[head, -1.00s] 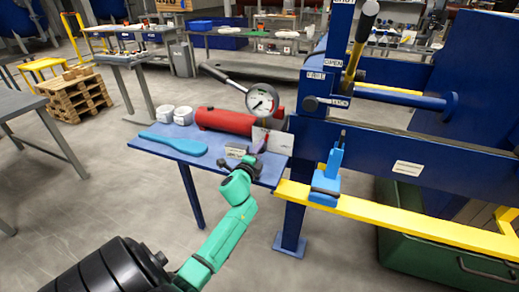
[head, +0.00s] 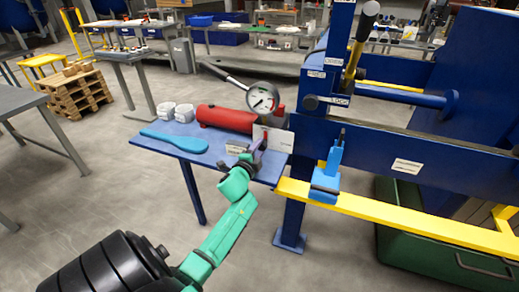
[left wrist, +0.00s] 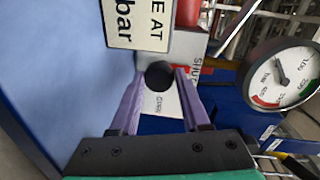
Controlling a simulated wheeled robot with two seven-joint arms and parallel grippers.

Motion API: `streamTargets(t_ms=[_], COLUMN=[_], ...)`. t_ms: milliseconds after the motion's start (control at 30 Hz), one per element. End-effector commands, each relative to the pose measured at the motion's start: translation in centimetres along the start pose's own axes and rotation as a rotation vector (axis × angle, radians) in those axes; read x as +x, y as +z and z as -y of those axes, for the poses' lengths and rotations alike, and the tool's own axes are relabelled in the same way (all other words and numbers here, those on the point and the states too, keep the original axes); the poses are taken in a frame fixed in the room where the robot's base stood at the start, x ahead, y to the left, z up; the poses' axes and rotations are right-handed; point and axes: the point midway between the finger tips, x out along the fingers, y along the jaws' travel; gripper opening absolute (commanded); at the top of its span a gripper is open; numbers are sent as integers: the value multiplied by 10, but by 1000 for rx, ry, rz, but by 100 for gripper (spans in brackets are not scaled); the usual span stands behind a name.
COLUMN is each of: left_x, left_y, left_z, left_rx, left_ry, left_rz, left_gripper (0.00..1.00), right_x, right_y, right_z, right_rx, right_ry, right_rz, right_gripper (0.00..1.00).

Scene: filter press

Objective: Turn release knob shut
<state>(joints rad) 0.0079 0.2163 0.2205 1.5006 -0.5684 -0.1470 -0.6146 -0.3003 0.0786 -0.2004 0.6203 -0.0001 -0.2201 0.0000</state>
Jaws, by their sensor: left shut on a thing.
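The release knob (left wrist: 158,76) is a round black knob in the left wrist view. It sits in front of a white plate (left wrist: 184,101) with the word SHUT on it. My left gripper (left wrist: 160,80) has its purple fingers on either side of the knob and is shut on it. In the head view my left gripper (head: 259,156) is at the white plate (head: 273,139), at the right end of the red cylinder (head: 226,119). The knob is mostly hidden there. My right gripper is not in view.
A dial gauge (head: 262,98) stands above the red cylinder, close to my gripper. A pump lever (head: 222,75) reaches left. The blue press frame (head: 400,150) and yellow rail (head: 420,221) are at right.

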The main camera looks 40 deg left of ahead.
Motion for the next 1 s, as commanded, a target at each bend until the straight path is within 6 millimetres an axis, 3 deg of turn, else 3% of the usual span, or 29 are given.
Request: streamTargets(t_ms=[67, 467, 667, 1000], left_x=[0, -7, -43, -131], left_y=[1, 0, 0, 1], left_z=[-2, -2, -3, -4], left_rx=[-2, 0, 0, -3], left_ry=[3, 3, 5, 5], left_rz=[2, 1, 0, 2], left_gripper=[59, 59, 59, 59], right_x=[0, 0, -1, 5], right_y=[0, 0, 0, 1], right_z=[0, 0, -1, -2], right_rx=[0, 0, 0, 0], right_ry=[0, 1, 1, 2], right_rz=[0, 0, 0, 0], right_gripper=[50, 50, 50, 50])
